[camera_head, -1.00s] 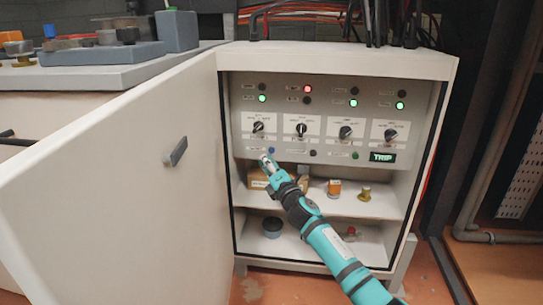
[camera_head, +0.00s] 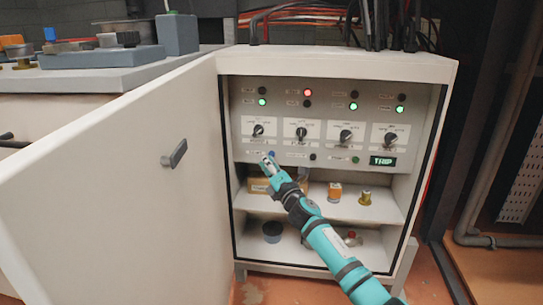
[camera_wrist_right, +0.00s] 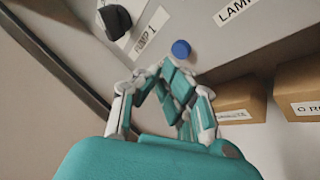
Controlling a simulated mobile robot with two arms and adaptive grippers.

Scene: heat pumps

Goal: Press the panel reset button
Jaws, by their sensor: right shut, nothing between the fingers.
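The grey control panel (camera_head: 370,168) is inside an open white cabinet. Its lower row has a blue button (camera_head: 271,154), a black button (camera_head: 312,156) and a green button (camera_head: 356,159); I cannot read which label says reset. My right gripper (camera_head: 268,162) is shut and empty, just below the blue button. In the right wrist view, the blue button (camera_wrist_right: 181,49) is just beyond the shut fingertips (camera_wrist_right: 163,72), slightly to their right. I cannot tell whether they touch it. My left gripper is not in view.
The open cabinet door (camera_head: 110,190) stands to the left. Boxes (camera_wrist_right: 240,100) and small parts sit on the shelf (camera_head: 315,208) below the panel. Rotary switches (camera_head: 346,136) sit above the buttons.

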